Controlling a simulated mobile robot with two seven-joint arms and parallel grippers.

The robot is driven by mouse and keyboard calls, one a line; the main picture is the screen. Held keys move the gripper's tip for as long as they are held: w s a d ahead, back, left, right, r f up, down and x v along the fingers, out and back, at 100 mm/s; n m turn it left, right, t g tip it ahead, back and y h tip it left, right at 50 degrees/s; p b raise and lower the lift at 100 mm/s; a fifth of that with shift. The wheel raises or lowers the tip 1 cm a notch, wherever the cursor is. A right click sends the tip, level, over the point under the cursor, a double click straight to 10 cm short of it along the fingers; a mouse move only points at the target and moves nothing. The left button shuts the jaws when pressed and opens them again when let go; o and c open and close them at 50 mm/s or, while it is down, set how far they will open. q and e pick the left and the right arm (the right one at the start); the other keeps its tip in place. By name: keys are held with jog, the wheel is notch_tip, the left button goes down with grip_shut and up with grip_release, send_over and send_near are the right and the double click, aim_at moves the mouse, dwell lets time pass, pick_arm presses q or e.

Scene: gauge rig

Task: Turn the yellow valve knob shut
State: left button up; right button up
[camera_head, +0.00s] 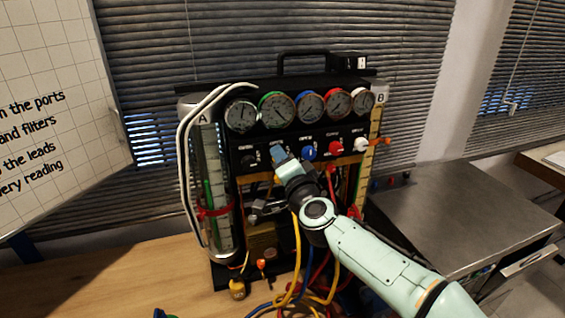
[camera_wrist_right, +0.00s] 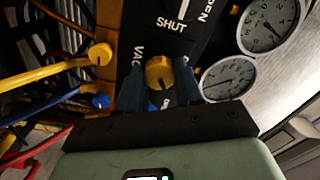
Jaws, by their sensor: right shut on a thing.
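The yellow valve knob (camera_wrist_right: 159,72) shows in the right wrist view, on the black panel near the words SHUT and VAC. My right gripper (camera_wrist_right: 161,82) has one dark blue finger on each side of the knob and is shut on it. In the head view my right gripper (camera_head: 281,155) is at the panel's knob row, and it hides the yellow knob there. The knob's exact turn angle is hard to read. My left gripper is not in view.
The gauge rig (camera_head: 294,90) stands on a wooden table (camera_head: 130,270). A blue knob (camera_head: 308,152), a red knob (camera_head: 335,147) and a white knob (camera_head: 361,145) sit right of my gripper. Hoses (camera_head: 297,250) hang below. A metal cart (camera_head: 460,205) stands at right.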

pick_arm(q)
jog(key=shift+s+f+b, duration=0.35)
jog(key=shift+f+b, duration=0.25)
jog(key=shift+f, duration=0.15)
pick_arm(e)
jog(key=shift+f+m, duration=0.1)
jog(key=shift+m, duration=3.4)
jog(key=o, duration=1)
jog(key=shift+o, duration=0.2)
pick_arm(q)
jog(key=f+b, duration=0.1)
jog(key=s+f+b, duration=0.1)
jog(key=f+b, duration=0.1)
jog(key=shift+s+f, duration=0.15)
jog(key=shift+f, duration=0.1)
pick_arm(e)
jog(key=v, duration=1.3)
jog(key=shift+s, duration=0.2)
